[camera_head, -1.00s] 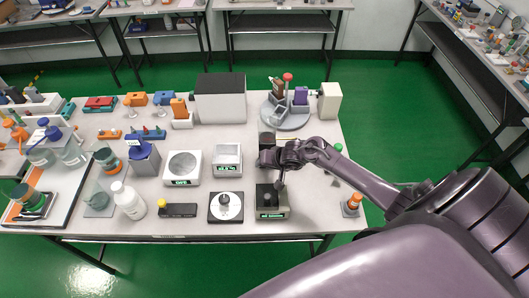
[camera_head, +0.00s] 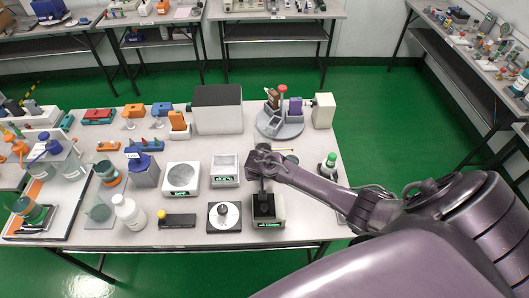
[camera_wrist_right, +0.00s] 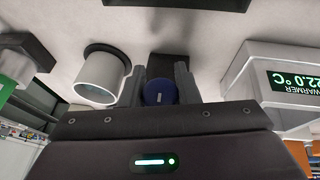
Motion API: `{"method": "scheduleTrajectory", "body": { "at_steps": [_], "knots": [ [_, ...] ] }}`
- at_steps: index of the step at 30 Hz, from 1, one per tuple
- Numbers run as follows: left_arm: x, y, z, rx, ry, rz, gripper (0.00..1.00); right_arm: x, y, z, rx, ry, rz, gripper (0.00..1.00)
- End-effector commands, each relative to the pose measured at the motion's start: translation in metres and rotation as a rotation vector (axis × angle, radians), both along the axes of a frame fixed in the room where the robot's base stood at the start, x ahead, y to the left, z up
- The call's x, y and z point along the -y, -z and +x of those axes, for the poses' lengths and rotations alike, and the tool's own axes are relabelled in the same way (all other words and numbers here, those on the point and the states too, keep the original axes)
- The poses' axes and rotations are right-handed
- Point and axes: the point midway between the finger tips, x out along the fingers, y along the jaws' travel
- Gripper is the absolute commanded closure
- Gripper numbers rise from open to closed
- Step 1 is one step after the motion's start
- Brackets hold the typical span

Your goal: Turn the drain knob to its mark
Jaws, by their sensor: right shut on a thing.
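My right gripper (camera_head: 260,170) is at the middle right of the bench in the head view, right of the warmer box (camera_head: 225,168). The wrist view is upside down. There the two dark fingers (camera_wrist_right: 160,88) are closed around a dark blue round piece (camera_wrist_right: 158,94), which I take to be the drain knob. A dark block (camera_wrist_right: 172,66) sits just beyond it. In the head view the knob is hidden under my gripper. I cannot make out its mark or its angle. My left gripper is not in view.
A white cup with a dark rim (camera_wrist_right: 100,76) stands close beside the fingers. The warmer box (camera_wrist_right: 285,90) is on the other side. In the head view a dark box with a green display (camera_head: 268,210) is in front, and a green-capped bottle (camera_head: 328,166) is to the right.

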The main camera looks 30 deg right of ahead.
Motion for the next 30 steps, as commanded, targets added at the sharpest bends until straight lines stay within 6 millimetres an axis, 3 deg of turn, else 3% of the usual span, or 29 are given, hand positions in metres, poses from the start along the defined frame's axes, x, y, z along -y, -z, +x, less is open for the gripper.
{"method": "scheduleTrajectory", "body": {
  "at_steps": [13,14,18,30],
  "knots": [
    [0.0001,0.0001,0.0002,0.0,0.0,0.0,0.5,-0.0001,0.0006,-0.0005,-0.006,-0.002,-0.009,0.94],
    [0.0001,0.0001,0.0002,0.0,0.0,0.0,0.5,-0.0001,0.0006,-0.0005,-0.006,-0.002,-0.009,0.7],
    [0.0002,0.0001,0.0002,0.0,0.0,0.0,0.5,0.0,0.0004,-0.0004,-0.006,-0.001,-0.008,0.52],
    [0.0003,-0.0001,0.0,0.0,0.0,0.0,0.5,-0.0018,-0.0047,-0.0015,-0.004,-0.001,-0.008,0.49]
  ]
}}
